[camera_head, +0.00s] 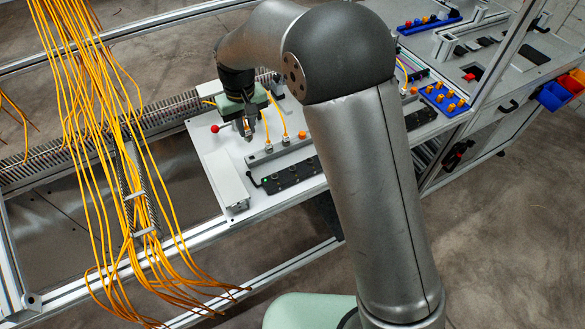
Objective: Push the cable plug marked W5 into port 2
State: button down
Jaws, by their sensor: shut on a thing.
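My gripper (248,134) points down over the white board, left of the picture's middle. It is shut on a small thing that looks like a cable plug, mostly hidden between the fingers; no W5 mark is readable. A black block with a row of round ports (290,175) lies on the board, nearer and to the right of my gripper. Port numbers are too small to read. A grey holder strip (262,158) lies between my gripper and the block, with two yellow-cabled plugs (268,147) and an orange-topped one (302,135) standing along it.
A grey box (228,182) stands on the board's left part, and a red button (215,129) is at its left edge. Thick bundles of yellow cables (100,130) hang at the left. A blue tray with orange parts (443,98) is at the right. My arm covers the board's right side.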

jog(key=s+d+b, duration=0.1)
jog(key=d, duration=0.5)
jog(key=shift+s+b, duration=0.35)
jog(key=shift+b, duration=0.05)
jog(key=s+d+b, duration=0.1)
jog(key=d, duration=0.5)
jog(key=shift+s, duration=0.3)
dwell(0.3)
jog(key=shift+f, duration=0.1)
jog(key=shift+f+b, duration=1.95)
jog(key=shift+f, duration=0.5)
jog(key=shift+s+f+b, duration=0.1)
jog(key=shift+f+b, duration=0.7)
jog(key=shift+f, duration=0.45)
dwell(2.0)
